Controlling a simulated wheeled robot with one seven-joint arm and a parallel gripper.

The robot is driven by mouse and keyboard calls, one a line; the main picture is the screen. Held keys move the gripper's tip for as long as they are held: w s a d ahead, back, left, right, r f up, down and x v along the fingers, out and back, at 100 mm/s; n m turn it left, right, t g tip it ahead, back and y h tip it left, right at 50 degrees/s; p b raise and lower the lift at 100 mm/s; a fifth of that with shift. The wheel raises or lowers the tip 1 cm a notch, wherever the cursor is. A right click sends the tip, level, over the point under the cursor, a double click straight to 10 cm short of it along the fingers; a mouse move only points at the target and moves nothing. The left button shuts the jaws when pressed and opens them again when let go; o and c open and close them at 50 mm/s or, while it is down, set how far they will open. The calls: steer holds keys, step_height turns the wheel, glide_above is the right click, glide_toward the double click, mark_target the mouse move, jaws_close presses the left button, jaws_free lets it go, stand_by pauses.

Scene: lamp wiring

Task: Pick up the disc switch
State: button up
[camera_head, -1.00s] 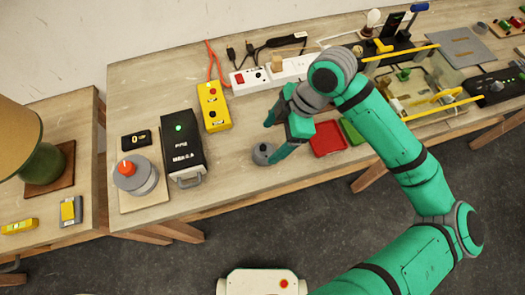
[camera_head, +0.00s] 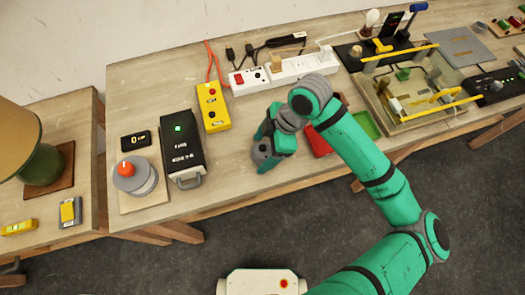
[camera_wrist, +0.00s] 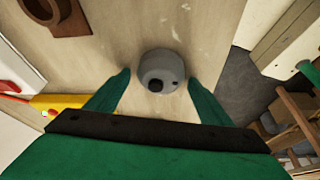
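The disc switch (camera_wrist: 160,68) is a round grey piece with a dark hole in its side, lying on the wooden table near its front edge. In the wrist view it sits between my two green fingertips, with a gap visible on each side. My gripper (camera_wrist: 158,80) is open and points down at it. In the head view my gripper (camera_head: 268,158) is low over the table at the switch's spot and hides most or all of it.
A black box (camera_head: 182,148) with a green light and a yellow box (camera_head: 213,107) stand to the left. A red tray (camera_head: 318,142), partly hidden by my arm, and a green tray (camera_head: 365,124) lie to the right. A white power strip (camera_head: 295,68) is behind.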

steer(key=c, duration=0.9)
steer(key=shift+r, duration=0.1)
